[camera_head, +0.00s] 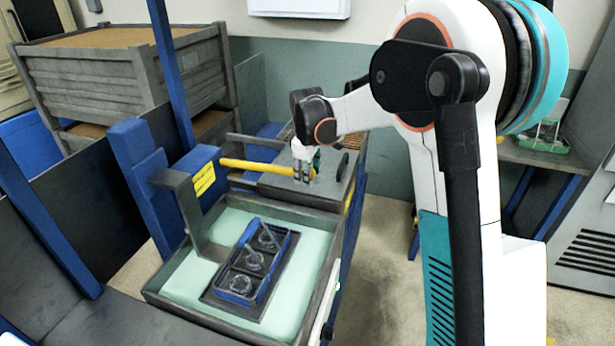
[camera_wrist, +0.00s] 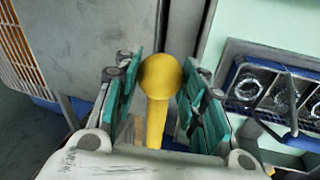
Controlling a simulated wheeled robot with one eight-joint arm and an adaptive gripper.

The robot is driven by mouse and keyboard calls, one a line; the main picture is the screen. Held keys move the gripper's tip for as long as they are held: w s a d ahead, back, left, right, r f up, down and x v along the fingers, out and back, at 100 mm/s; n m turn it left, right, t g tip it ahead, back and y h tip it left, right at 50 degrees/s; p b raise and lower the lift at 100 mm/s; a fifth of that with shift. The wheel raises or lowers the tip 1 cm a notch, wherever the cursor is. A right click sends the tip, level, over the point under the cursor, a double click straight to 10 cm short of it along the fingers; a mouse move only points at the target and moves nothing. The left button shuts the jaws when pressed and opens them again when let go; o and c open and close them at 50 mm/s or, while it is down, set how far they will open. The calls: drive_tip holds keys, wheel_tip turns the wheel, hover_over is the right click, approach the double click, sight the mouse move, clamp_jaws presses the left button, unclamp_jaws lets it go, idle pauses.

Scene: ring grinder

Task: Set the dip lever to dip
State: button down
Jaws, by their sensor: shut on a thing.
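The dip lever is a yellow bar (camera_head: 255,166) that lies nearly level across the grey machine top in the head view. Its round yellow knob (camera_wrist: 160,77) sits between my fingers in the wrist view. My gripper (camera_head: 304,173) is shut on the lever at its right end, and its teal finger pads (camera_wrist: 160,95) stand on both sides of the knob. A blue-edged basket (camera_head: 252,262) with several ring-shaped parts sits at the pale green tank (camera_head: 205,285). I cannot tell how deep it is. The basket also shows in the wrist view (camera_wrist: 270,90).
A grey bracket (camera_head: 183,205) rises beside the tank, near a blue post (camera_head: 142,185) with a yellow label. A large wooden crate (camera_head: 110,75) stands at the back left. A bench with a green tray (camera_head: 541,138) is at the right. Floor shows right of the tank.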

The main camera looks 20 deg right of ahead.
drive_tip(key=w+a+r+g+h+p, duration=0.1)
drive_tip(key=w+a+r+p, duration=0.1)
drive_tip(key=r+p, duration=0.3)
drive_tip(key=w+a+r+g+h+p, duration=0.1)
drive_tip(key=a+r+p, duration=0.3)
drive_tip(key=r, duration=0.9)
drive_tip(key=shift+w+a+n+h+p, duration=0.2)
drive_tip(key=shift+w+n+h+p, duration=0.1)
drive_tip(key=shift+w+h+p, duration=0.35)
drive_tip(key=c, duration=1.2)
unclamp_jaws()
drive_tip(key=shift+a, duration=0.1)
drive_tip(key=shift+o, duration=1)
drive_tip(key=shift+w+a+f, duration=0.1)
drive_tip(key=shift+w+a, duration=0.05)
drive_tip(key=shift+a, duration=0.05)
drive_tip(key=v, duration=1.2)
drive_tip(key=shift+d, duration=0.2)
